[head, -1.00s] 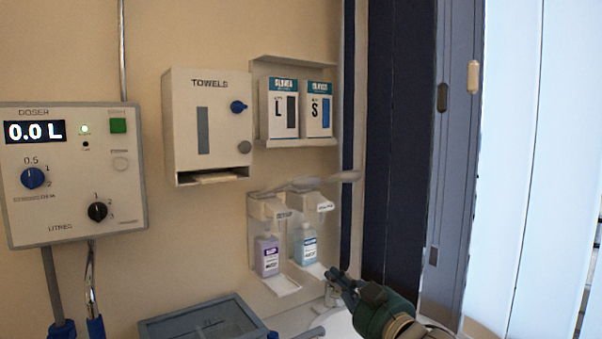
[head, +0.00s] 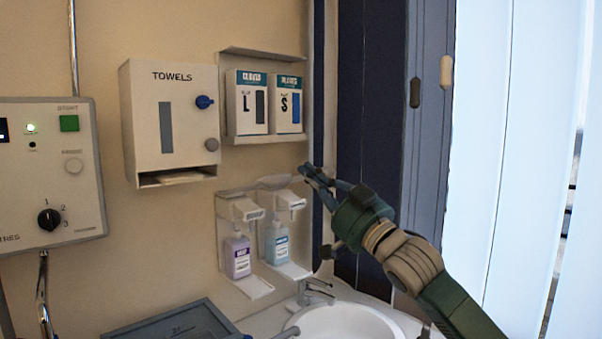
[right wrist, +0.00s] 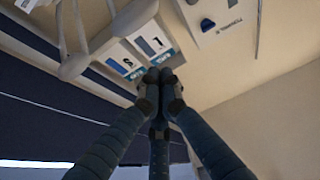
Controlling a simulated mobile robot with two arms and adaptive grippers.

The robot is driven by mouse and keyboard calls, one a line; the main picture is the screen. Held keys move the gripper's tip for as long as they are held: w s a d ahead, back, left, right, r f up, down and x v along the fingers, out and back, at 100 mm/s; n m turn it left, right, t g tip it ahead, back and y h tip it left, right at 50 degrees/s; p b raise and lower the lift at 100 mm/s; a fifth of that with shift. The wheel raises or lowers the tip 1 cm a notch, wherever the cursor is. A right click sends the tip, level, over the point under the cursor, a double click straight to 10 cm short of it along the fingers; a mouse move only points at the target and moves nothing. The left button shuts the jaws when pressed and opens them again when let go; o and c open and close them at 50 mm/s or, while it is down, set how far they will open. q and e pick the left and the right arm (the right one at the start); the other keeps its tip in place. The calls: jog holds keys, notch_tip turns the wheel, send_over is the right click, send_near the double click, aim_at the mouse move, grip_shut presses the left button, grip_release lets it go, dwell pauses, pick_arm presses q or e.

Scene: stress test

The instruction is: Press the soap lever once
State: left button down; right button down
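Two wall dispensers hang side by side: the left one holds a purple bottle (head: 238,257), the right one a blue bottle (head: 277,245). Their small labels are too blurred to read, so I cannot tell which is soap. A pale lever paddle (head: 273,182) sticks out above them; the other lever is partly hidden near my fingers. My right gripper (head: 312,174) is at lever height, just right of the dispensers; I cannot tell whether it touches a lever. In the right wrist view its fingertips (right wrist: 160,78) are together and empty, with a pale lever (right wrist: 74,66) to their left. My left gripper is out of view.
A towel box (head: 190,125) and a glove-box rack (head: 265,52) are on the wall above. A doser panel (head: 85,195) is at left. A sink (head: 350,322) with a tap (head: 316,290) and a grey-blue tray (head: 205,312) lie below.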

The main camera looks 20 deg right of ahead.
jog(key=p+x, duration=0.4)
jog(key=x, duration=0.5)
jog(key=f, duration=0.2)
jog(key=f+p, duration=0.1)
jog(key=f, duration=0.1)
jog(key=shift+a, duration=0.25)
notch_tip(320, 180, down, 8)
jog(key=s+t+y+b, duration=0.1)
jog(key=t+b, duration=0.2)
jog(key=b, duration=0.9)
jog(key=shift+s+d+f+b, duration=0.2)
jog(key=shift+s+d+b, duration=0.1)
jog(key=shift+s+b, duration=0.1)
jog(key=shift+r, duration=0.15)
